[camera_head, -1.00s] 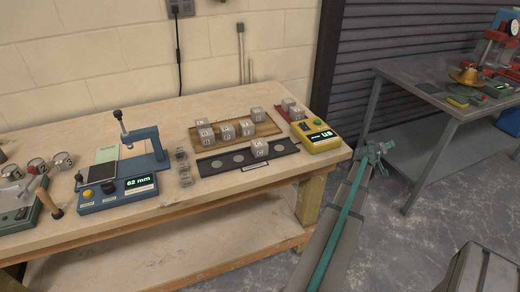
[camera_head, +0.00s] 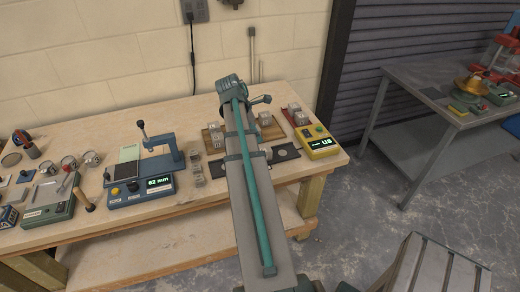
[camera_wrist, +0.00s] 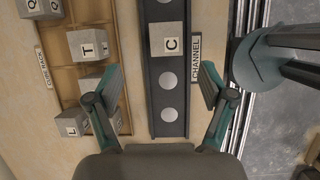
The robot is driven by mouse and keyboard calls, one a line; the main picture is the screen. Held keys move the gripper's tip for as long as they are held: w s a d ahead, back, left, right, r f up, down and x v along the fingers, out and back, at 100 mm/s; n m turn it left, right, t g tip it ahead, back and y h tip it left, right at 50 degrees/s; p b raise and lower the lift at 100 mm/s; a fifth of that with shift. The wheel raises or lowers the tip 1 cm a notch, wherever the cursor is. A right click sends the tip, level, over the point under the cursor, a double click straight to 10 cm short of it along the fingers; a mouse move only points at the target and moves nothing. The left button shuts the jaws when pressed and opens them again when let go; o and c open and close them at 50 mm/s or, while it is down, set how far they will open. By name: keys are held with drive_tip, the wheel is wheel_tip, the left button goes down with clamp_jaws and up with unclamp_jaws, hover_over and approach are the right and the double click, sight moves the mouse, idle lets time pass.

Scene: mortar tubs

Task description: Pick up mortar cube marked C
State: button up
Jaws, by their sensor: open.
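The mortar cube marked C (camera_wrist: 167,40) is a pale grey block sitting on the dark channel strip (camera_wrist: 168,129) in the wrist view. My gripper (camera_wrist: 161,78) is open and empty, its two teal-tipped fingers apart on either side of the strip. The cube lies ahead of the fingertips, toward the top of the picture, between the lines of the fingers and not touching them. In the head view part of the channel strip (camera_head: 287,153) shows, but my arm covers much of it; I cannot make out cube C or the gripper's fingers there.
A wooden cube rack (camera_wrist: 64,70) left of the channel holds cubes marked T (camera_wrist: 88,45), L (camera_wrist: 72,122) and others. In the head view a yellow meter (camera_head: 320,147) stands at the bench's right end, and a blue gauge (camera_head: 142,190) stands left of my arm.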

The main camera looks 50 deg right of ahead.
sight(264, 149)
drive_tip(key=x, duration=0.3)
drive_tip(key=p+x, duration=0.1)
drive_tip(key=x, duration=0.1)
drive_tip(key=shift+s+a+f, duration=0.2)
drive_tip(key=shift+s+f, duration=0.1)
drive_tip(key=shift+s, duration=0.05)
drive_tip(key=shift+p+x, duration=1.2)
drive_tip(key=shift+x, duration=1.4)
drive_tip(key=shift+a, duration=0.1)
drive_tip(key=c, duration=1.5)
drive_tip(key=shift+o, duration=0.2)
drive_tip(key=shift+r, duration=0.2)
